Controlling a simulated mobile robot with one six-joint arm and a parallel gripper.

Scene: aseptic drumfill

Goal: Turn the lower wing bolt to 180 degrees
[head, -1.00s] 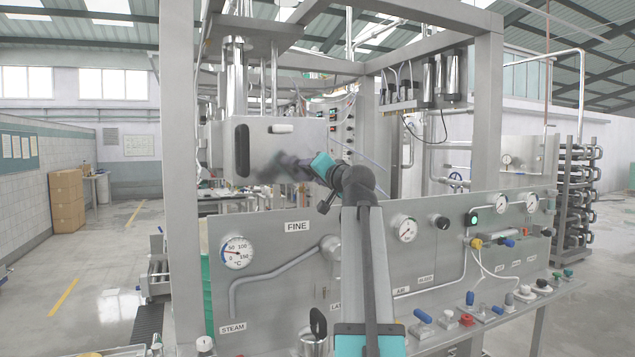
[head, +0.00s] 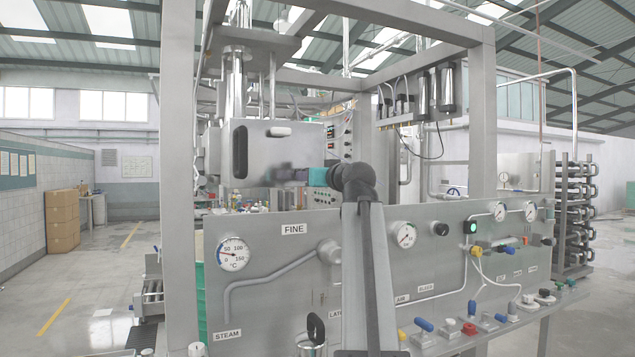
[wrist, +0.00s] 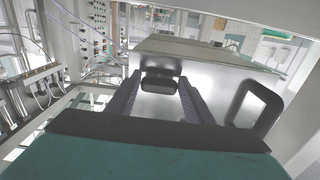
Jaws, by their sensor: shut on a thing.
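The steel box (head: 262,145) shows in the head view with a long dark slot (head: 241,151) on its left side. The lower wing bolt is hidden behind my gripper (head: 284,173) in the head view. In the wrist view the lower wing bolt (wrist: 160,83) is a dark, wide piece against the box face (wrist: 215,88). My gripper's two ridged fingers (wrist: 162,92) stand on either side of it, shut on it. The bolt's exact angle is hard to read.
A grey panel (head: 275,245) with gauges, a bent pipe and knobs stands below and in front of the box. A steel frame post (head: 180,200) rises at the left and another (head: 482,120) at the right. Open floor (head: 90,280) lies at the left.

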